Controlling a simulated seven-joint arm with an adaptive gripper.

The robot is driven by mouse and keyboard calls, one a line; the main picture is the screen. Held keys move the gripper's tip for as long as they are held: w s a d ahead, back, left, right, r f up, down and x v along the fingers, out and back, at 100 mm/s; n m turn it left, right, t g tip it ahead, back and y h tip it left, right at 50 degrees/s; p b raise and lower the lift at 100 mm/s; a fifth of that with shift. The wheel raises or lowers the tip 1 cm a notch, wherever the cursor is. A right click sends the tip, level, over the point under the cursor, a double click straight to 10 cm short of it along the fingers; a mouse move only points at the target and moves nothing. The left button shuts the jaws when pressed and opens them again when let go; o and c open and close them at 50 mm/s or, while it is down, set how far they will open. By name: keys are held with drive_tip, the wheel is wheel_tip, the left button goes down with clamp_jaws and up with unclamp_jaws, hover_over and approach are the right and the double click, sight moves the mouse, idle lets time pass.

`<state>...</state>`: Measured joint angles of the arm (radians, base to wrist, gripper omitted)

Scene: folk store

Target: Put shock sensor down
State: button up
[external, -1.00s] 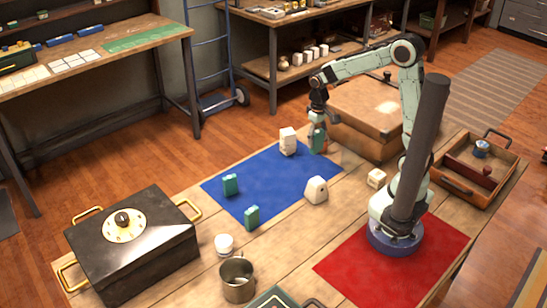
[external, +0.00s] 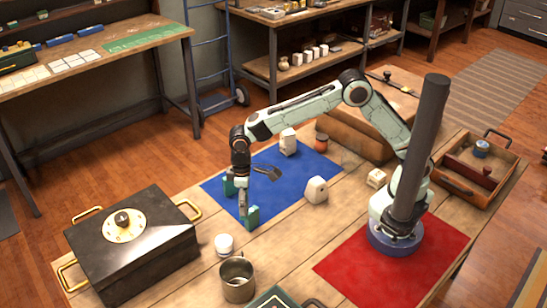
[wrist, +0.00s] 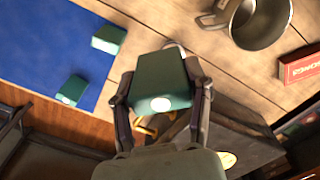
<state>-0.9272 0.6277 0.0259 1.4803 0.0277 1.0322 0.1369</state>
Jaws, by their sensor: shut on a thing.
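My gripper (external: 242,192) is shut on a dark green box with a white round spot, which I take to be the shock sensor (wrist: 162,80). In the wrist view the box sits between the two fingers of my gripper (wrist: 160,100). In the external view the held box is hard to tell from the green boxes behind the fingers. A green box (external: 252,216) and another green box (external: 228,187) stand on the blue mat (external: 278,203). They also show in the wrist view, one nearer the mug (wrist: 108,39) and one farther (wrist: 71,88).
A black box with gold handles (external: 150,255) stands at left. A white cup (external: 224,245) and a metal mug (external: 238,279) stand at the front. A white wedge (external: 316,190), a white block (external: 288,142) and an orange jar (external: 321,143) stand right of my gripper.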

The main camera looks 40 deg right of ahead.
drive_tip(key=w+a+f, duration=0.1)
drive_tip(key=f, duration=0.1)
drive_tip(key=w+a+f, duration=0.1)
drive_tip(key=a+f, duration=0.1)
drive_tip(key=w+a+f, duration=0.2)
drive_tip(key=shift+f, duration=0.3)
drive_tip(key=shift+a+f, duration=0.1)
drive_tip(key=shift+f, duration=1.45)
drive_tip(key=shift+f, duration=0.15)
drive_tip(key=o, duration=1.2)
wheel_tip(320, 180, up, 12)
drive_tip(key=shift+r, duration=0.2)
